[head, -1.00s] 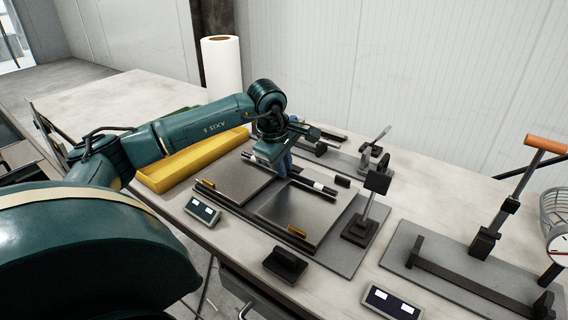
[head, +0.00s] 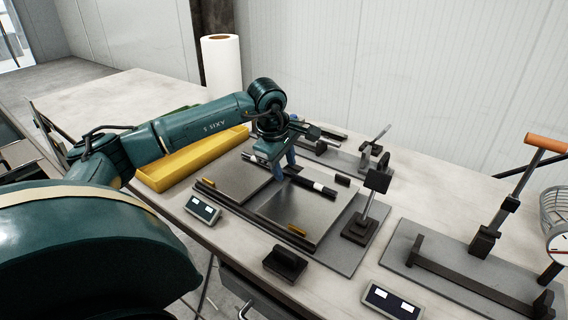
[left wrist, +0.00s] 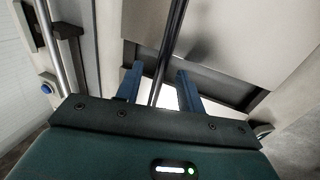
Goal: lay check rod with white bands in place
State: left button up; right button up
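The dark check rod with white bands (head: 318,186) lies along the back side of the flat metal plates (head: 308,211). Part of it is hidden behind my left gripper (head: 282,167). The gripper is low over the rod, blue fingers pointing down and spread apart. In the left wrist view, the left gripper (left wrist: 160,88) is open, with a dark rod (left wrist: 166,50) running between its fingers and a visible gap on each side. I cannot tell whether the rod is fully seated. My right gripper is not in view.
A yellow tray (head: 190,165) stands left of the plates. A dark upright stand (head: 368,210) is close on their right. Another dark rod (head: 252,213) lies along their front edge. A long fixture with an orange-handled lever (head: 545,143) is at the right.

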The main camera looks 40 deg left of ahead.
pick_arm(q)
jog(key=v, duration=1.3)
dwell(0.4)
